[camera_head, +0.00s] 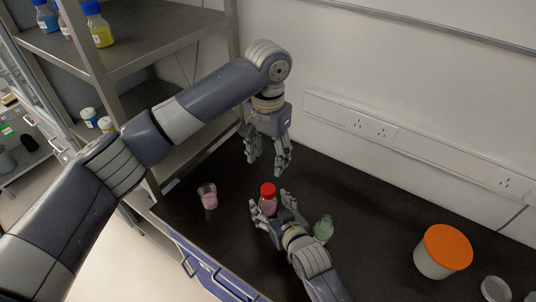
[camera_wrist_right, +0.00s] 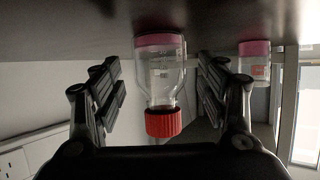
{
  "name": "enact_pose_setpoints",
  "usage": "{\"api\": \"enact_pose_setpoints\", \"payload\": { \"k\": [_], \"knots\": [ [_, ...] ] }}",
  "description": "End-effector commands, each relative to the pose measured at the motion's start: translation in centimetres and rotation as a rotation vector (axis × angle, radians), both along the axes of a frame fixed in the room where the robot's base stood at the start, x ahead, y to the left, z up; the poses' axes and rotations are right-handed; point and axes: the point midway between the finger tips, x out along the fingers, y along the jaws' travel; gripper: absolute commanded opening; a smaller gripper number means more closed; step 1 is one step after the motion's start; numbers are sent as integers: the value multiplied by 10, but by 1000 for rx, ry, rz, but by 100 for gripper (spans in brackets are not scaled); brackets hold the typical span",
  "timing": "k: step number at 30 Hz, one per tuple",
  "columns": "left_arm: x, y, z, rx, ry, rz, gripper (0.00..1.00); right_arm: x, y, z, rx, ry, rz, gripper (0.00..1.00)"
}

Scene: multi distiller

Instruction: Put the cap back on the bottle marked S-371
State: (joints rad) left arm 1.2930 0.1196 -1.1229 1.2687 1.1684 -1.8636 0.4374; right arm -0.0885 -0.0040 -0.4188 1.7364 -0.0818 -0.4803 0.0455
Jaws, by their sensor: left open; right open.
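A clear bottle (camera_head: 268,207) with pink liquid stands on the dark bench. A red cap (camera_head: 268,190) sits on its mouth; I cannot tell if it is screwed tight. In the upside-down right wrist view the bottle (camera_wrist_right: 160,80) and its cap (camera_wrist_right: 163,123) show between the fingers. Its marking is too small to read. My right gripper (camera_head: 270,206) is open, with its fingers on both sides of the bottle; contact is not clear. My left gripper (camera_head: 266,166) is open and empty, pointing down above and slightly behind the cap.
A beaker with pink liquid (camera_head: 208,197) stands to the left near the bench edge. A small greenish flask (camera_head: 324,228) is close to my right wrist. A white tub with an orange lid (camera_head: 446,248) and a small white container (camera_head: 495,290) stand right. The back of the bench is clear.

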Motion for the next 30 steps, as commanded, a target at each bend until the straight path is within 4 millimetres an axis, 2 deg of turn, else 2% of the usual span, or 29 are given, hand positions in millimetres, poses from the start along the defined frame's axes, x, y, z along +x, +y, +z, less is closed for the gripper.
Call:
{"api": "enact_pose_setpoints", "payload": {
  "k": [9, 15, 21, 30],
  "knots": [
    [0, 0, 0, 0, 0, 0, 53, -54, -22, 23, 0, 2, 1, 68],
    [0, 0, 0, 0, 0, 0, 53, -79, -33, 34, -1, 1, 0, 68],
    [0, 0, 0, 0, 0, 0, 53, -88, -37, 40, 0, 0, 0, 68],
    [0, 0, 0, 0, 0, 0, 53, -88, -37, 40, 0, 0, 0, 68]
  ]
}}
